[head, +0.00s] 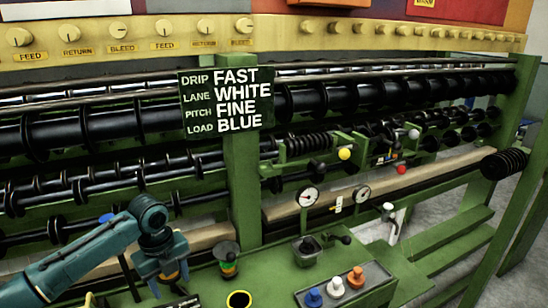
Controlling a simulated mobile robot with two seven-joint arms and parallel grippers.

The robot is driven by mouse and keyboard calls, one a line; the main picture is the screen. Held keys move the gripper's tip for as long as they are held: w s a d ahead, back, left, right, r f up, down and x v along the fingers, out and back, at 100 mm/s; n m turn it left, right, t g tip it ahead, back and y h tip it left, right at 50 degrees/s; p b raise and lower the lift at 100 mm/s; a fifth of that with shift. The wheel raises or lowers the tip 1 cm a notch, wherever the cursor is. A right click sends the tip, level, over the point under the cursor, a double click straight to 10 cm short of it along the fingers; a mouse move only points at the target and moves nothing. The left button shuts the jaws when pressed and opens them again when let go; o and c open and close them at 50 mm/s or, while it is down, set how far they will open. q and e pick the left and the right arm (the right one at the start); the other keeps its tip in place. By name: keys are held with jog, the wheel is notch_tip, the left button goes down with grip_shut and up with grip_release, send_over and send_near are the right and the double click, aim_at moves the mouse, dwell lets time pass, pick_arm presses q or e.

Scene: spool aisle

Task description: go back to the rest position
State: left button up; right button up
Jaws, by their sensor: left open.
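My left gripper (170,281) is at the lower left, at the end of my teal arm, which comes in from the left. It points down over the green bench, and its two fingers are apart with nothing seen between them. It is just left of a dark funnel-like cup (228,248) with coloured bands below. My right gripper is not in view.
A green machine with black spool rollers (390,92) fills the back. A sign (226,102) reads FAST, WHITE, FINE, BLUE. On the bench are a yellow-rimmed cup (239,300) and blue (313,297), white (336,287) and orange (356,277) knobs.

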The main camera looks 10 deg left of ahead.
pick_arm(q)
jog(key=s+d+f+n, duration=0.1)
jog(key=d+f, duration=0.2)
jog(key=s+d+f+n+t+h, duration=0.1)
jog(key=d+f+n, duration=0.1)
jog(key=d+f, duration=0.1)
jog(key=s+d+f+n+t+h, duration=0.1)
jog(key=d+f, duration=0.2)
jog(key=shift+d+f, duration=0.3)
jog(key=shift+f, duration=0.05)
jog(key=s+d+f+n+t+h, duration=0.2)
jog(key=s+d+f+n+t, duration=0.4)
jog(key=s+n, duration=0.65)
jog(key=n, duration=0.1)
jog(key=s+a+n+t+y, duration=0.1)
jog(key=s+n, duration=0.1)
jog(key=n, duration=0.1)
jog(key=s+a+n, duration=0.1)
jog(key=s+n, duration=0.1)
jog(key=shift+s+r+n+t+y, duration=0.1)
jog(key=shift+n+t+y, duration=0.2)
jog(key=shift+n, duration=0.05)
jog(key=shift+d, duration=0.1)
